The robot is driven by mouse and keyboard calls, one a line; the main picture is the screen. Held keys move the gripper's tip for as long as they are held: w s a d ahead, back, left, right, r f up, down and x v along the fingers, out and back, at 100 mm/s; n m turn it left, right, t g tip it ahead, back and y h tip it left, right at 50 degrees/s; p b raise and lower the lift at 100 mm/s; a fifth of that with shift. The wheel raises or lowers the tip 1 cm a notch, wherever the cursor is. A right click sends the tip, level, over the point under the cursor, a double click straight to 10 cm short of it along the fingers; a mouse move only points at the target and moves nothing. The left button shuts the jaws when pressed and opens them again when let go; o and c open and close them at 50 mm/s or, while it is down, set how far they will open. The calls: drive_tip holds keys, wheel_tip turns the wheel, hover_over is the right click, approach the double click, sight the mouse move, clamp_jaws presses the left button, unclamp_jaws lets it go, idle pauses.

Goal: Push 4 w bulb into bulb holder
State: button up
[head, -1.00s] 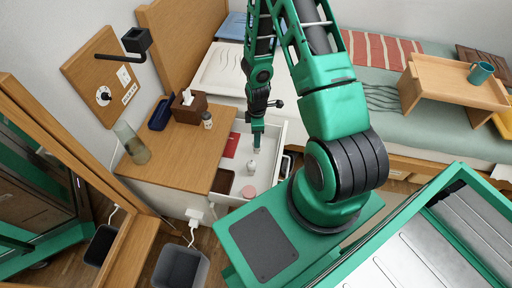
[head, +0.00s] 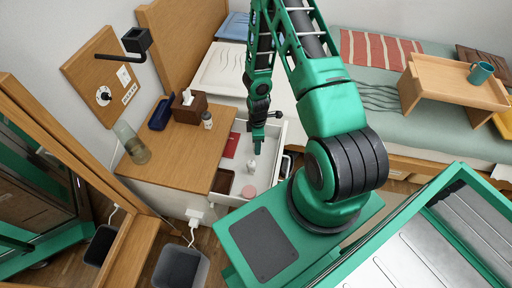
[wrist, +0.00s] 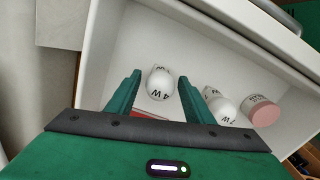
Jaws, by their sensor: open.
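The white round bulb marked 4 W (wrist: 160,84) sits in the open white drawer (head: 270,178). In the wrist view it shows between the two green fingers of my gripper (wrist: 160,90), with space on both sides. My gripper (head: 258,148) is open and points down into the drawer in the head view; there it hides most of the 4 W bulb. A second white bulb, marked 7 W (wrist: 222,108), lies to its right, beyond the right finger. A black square lamp shade (head: 137,40) on an arm is fixed to a wooden wall board (head: 88,82); its inside is hidden, and I cannot make out a bulb holder.
A pink-lidded jar (wrist: 262,111) stands beside the 7 W bulb. A red booklet (head: 231,145) lies in the drawer. The drawer walls stand close around my gripper. A tissue box (head: 188,108), small bottle (head: 207,120) and glass vase (head: 132,143) are on the nightstand.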

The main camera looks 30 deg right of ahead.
drive_tip(key=shift+f, duration=0.25)
drive_tip(key=c, duration=1.1)
drive_tip(key=shift+r, duration=0.1)
drive_tip(key=shift+r, duration=0.5)
drive_tip(key=r, duration=0.3)
drive_tip(key=shift+s+a+r, duration=0.1)
drive_tip(key=shift+a+r, duration=0.15)
drive_tip(key=shift+a, duration=0.15)
drive_tip(key=s+a+r, duration=0.1)
drive_tip(key=a+r, duration=0.1)
drive_tip(key=a, duration=0.1)
drive_tip(key=s+a+r, duration=0.2)
drive_tip(key=a, duration=0.1)
drive_tip(key=s+a+r, duration=0.2)
drive_tip(key=a, duration=0.1)
drive_tip(key=shift+s+a+r, duration=0.15)
drive_tip(key=shift+s+a, duration=0.05)
drive_tip(key=shift+s, duration=0.05)
